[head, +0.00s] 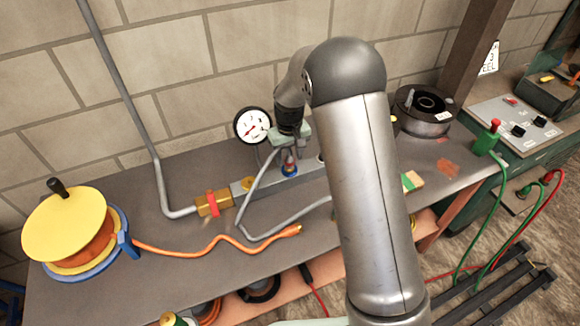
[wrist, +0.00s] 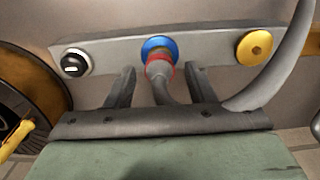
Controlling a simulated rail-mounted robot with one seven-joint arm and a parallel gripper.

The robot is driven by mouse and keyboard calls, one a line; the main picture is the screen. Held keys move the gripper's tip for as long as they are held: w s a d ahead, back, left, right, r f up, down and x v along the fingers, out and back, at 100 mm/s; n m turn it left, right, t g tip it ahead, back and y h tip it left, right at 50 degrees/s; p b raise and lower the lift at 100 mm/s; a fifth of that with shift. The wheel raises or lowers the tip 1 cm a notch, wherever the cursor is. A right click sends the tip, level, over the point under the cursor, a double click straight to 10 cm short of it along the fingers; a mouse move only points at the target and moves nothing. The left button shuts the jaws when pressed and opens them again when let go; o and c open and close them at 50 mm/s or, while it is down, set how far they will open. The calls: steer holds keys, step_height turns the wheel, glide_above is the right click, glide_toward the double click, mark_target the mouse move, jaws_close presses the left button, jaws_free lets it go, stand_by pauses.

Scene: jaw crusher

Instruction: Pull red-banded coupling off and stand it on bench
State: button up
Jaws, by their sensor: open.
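The red-banded coupling (wrist: 160,68) is grey with a red ring and sits at the blue port (wrist: 159,47) in the middle of a grey manifold bar (wrist: 205,46). A grey hose (wrist: 292,65) appears to run from it and lies in a bend on the bench in the head view (head: 262,236). My gripper (wrist: 161,72) is open, with one finger on each side of the coupling and visible gaps. In the head view my gripper (head: 289,166) is above the bar, and the coupling (head: 289,162) is partly hidden by it. The bench (head: 190,262) has a grey top.
A yellow port (wrist: 255,47) and a black-and-white port (wrist: 75,62) flank the blue one. A pressure gauge (head: 252,125) stands behind. A yellow reel (head: 68,225) with an orange cord (head: 200,248) is at left; a dark round part (head: 425,110) is at right.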

mark_target(289, 155)
steer(key=shift+f+b, duration=0.75)
steer(key=shift+f, duration=0.85)
jaws_close()
steer(key=shift+r, duration=0.15)
steer(key=shift+r+p, duration=1.4)
steer(key=shift+r, duration=1.5)
